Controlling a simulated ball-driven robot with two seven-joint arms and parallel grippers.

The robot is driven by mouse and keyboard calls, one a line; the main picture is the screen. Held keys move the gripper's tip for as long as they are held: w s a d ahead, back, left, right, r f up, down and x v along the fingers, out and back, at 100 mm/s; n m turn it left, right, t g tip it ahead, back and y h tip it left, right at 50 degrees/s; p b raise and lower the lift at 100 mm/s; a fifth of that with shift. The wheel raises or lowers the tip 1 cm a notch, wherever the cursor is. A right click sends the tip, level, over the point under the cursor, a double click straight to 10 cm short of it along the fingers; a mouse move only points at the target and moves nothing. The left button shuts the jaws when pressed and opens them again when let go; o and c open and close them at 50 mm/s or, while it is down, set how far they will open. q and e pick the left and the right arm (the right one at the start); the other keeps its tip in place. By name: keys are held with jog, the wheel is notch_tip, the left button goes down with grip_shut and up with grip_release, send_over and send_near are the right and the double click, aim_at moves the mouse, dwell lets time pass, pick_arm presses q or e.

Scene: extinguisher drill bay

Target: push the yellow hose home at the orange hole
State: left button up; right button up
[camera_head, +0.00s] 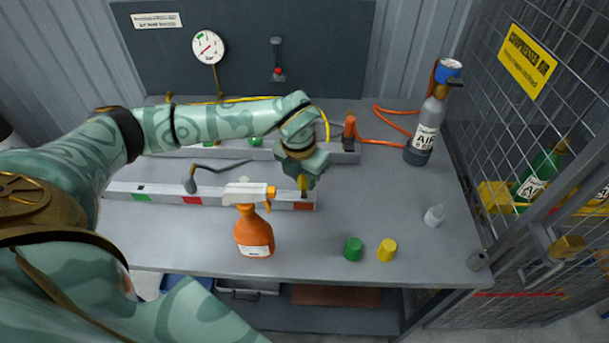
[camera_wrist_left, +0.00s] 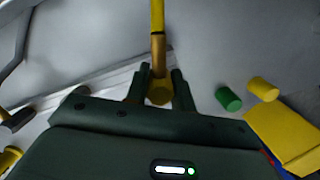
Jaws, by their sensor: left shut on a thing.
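My left gripper (camera_head: 303,181) is shut on the yellow hose just above the right end of the front rail (camera_head: 250,198). The hose's yellow end (camera_head: 302,185) points down by the orange mark (camera_head: 305,206) on that rail. In the left wrist view, the yellow hose (camera_wrist_left: 157,22) runs down to a brass-coloured end (camera_wrist_left: 160,91) between the two fingers (camera_wrist_left: 158,84). The hole itself is hidden, and I cannot tell whether the end is in it or above it. The hose's arc (camera_head: 325,122) shows behind my gripper. My right gripper is not in view.
An orange spray bottle (camera_head: 254,234) stands close in front of the rail. A green cap (camera_head: 353,248) and a yellow cap (camera_head: 387,249) stand front right. A grey air cylinder (camera_head: 428,127) with an orange hose (camera_head: 388,143) stands back right.

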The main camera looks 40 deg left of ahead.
pick_arm(q)
jog(key=shift+f+b, duration=0.45)
jog(key=shift+f, duration=0.65)
jog(key=shift+r+p, duration=0.1)
jog(key=shift+p, duration=0.2)
jog(key=shift+f+b, duration=0.4)
jog(key=shift+f, duration=0.45)
dwell(0.3)
jog(key=o, duration=1.1)
jog(key=r+p, duration=0.1)
jog(key=r, duration=0.4)
jog(key=s+r+p, duration=0.1)
jog(key=r, duration=0.4)
jog(key=s+r+p, duration=0.1)
jog(key=r+p, duration=0.1)
jog(key=r, duration=0.4)
jog(key=shift+s+r, duration=0.1)
jog(key=shift+s, duration=0.1)
